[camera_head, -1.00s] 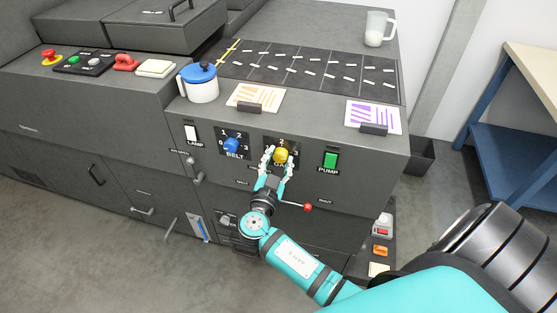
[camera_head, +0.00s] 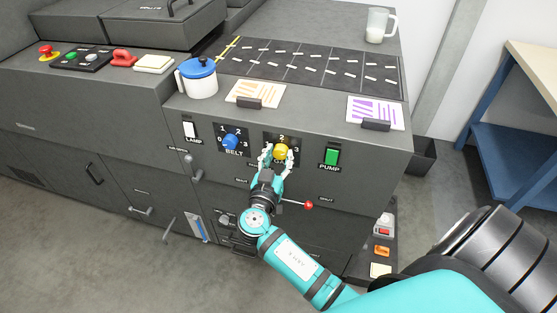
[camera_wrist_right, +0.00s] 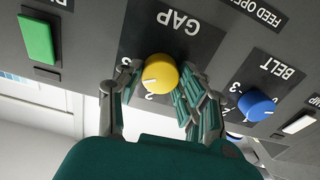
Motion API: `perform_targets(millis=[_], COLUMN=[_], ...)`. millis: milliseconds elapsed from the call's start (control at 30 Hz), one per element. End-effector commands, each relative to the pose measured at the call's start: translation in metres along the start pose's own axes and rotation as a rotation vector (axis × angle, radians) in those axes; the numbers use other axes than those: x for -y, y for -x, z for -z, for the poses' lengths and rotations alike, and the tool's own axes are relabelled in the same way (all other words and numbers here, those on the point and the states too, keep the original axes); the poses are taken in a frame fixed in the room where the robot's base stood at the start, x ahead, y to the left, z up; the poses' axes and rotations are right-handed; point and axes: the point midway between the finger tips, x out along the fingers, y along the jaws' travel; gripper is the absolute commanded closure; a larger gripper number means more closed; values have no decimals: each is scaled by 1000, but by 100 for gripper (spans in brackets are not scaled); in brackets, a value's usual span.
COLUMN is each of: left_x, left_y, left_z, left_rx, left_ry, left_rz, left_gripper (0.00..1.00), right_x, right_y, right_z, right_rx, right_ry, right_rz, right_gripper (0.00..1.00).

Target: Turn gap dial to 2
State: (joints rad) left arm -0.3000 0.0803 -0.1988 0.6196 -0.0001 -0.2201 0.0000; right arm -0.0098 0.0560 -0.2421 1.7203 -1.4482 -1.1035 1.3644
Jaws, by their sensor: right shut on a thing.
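The yellow gap dial (camera_head: 281,152) is on the machine's front panel, on a black plate with the numbers 2 and 3 visible beside it. In the right wrist view, the dial (camera_wrist_right: 160,73) appears upside down, with a short white mark on its face toward the lower left. The mark's exact number is hard to tell. My right gripper (camera_head: 277,157) reaches up from below, its fingers on both sides of the dial and shut on it. In the wrist view, the gripper (camera_wrist_right: 160,98) fingers flank the dial. My left gripper is not in view.
The blue belt dial (camera_head: 231,143) is left of the gap dial, and the green pump switch (camera_head: 331,157) is right. A red-tipped lever (camera_head: 308,205) sticks out below, close to my right wrist. A blue-lidded pot (camera_head: 198,80) stands on the ledge above.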

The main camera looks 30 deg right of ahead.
Motion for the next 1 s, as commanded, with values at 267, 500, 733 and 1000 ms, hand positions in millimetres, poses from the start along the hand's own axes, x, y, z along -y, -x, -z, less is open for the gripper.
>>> perform_targets(millis=[267, 500, 733, 1000], left_x=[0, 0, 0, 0], left_y=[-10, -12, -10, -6], left_z=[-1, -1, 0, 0], left_rx=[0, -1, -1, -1], left_ry=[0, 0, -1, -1], left_rz=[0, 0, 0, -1], left_gripper=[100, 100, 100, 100], right_x=[0, 1, 1, 2], right_y=[0, 0, 0, 0], right_z=[-1, 0, 1, 1], right_rx=[4, 9, 12, 14], right_ry=[260, 489, 700, 895], right_rz=[-2, -3, -3, -4], right_gripper=[95, 95, 95, 95])
